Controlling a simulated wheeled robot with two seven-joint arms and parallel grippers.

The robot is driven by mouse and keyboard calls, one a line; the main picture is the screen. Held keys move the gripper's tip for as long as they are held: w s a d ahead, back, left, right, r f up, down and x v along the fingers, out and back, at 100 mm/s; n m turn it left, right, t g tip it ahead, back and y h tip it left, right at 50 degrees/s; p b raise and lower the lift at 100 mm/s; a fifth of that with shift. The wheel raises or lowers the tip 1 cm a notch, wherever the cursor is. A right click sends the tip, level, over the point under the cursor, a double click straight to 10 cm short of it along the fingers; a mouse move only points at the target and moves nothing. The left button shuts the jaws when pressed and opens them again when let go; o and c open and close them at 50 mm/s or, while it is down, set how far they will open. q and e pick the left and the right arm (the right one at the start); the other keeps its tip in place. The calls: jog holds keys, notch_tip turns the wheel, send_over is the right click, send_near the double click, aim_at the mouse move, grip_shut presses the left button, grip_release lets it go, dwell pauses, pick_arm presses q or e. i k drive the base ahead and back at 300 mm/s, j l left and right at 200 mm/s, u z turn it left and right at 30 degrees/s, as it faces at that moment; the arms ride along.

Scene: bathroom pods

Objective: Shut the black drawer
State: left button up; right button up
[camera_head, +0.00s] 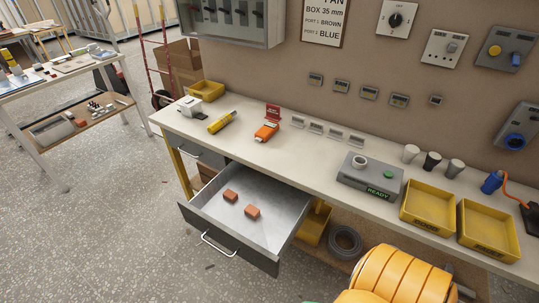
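The black drawer (262,258) is pulled far out from under the workbench. It has a dark front panel with a pale bar handle (218,243) and a light grey inside. Two small reddish-brown blocks lie apart on its floor, one (230,196) nearer the left side and one (252,212) nearer the middle. Neither of my grippers shows in the head view, so I cannot see whether they are open or shut.
The workbench (315,158) carries an orange tool (266,131), a grey box marked READY (370,177), cups and yellow trays (428,206). A coil (345,241) lies below, right of the drawer. Open floor (110,230) lies to the left.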

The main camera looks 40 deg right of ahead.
aim_at(263, 243)
jog(key=z, duration=0.8)
